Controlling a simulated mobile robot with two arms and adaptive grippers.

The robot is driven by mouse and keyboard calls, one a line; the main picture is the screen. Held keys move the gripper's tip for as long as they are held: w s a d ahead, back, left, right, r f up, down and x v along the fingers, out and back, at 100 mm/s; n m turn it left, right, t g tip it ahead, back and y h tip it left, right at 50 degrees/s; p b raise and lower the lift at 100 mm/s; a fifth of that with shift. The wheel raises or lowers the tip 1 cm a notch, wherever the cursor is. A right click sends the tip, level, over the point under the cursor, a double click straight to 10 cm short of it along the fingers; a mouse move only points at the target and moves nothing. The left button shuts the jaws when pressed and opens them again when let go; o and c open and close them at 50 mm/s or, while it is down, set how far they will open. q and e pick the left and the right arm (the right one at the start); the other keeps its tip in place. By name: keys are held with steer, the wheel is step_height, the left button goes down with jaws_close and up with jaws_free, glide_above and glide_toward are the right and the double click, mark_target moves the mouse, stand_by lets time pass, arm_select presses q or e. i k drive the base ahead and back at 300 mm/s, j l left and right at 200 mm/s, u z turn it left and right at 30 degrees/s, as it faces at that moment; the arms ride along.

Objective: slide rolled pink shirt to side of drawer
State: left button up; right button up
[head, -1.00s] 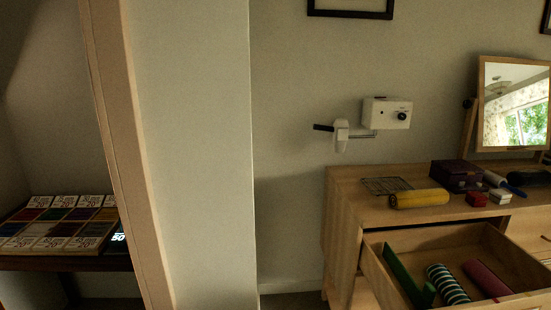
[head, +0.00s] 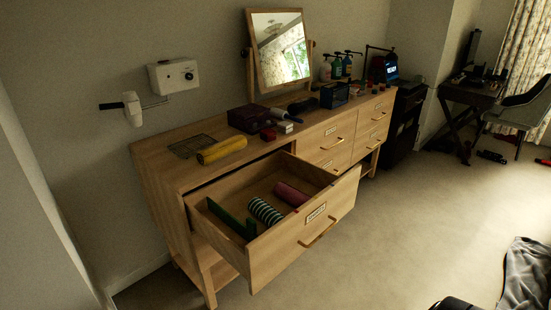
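The rolled pink shirt (head: 291,194) lies inside the open top-left drawer (head: 262,258) of a wooden dresser, in the right part of the drawer. A green-and-white striped roll (head: 265,211) lies to its left, apart from it by a small gap. A green flat item (head: 232,220), perhaps a divider, stands further left near the drawer's left wall. Bare drawer floor shows behind the rolls.
On the dresser top (head: 160,158) are a yellow roll (head: 222,150), a dark purple box (head: 249,117), a tilting mirror (head: 281,50) and several bottles. Grey cloth (head: 528,272) lies at the lower right.

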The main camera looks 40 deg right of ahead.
mark_target(292, 195)
steer(key=z, duration=1.55)
steer(key=i+l+u, duration=0.2)
steer(key=i+l, duration=0.25)
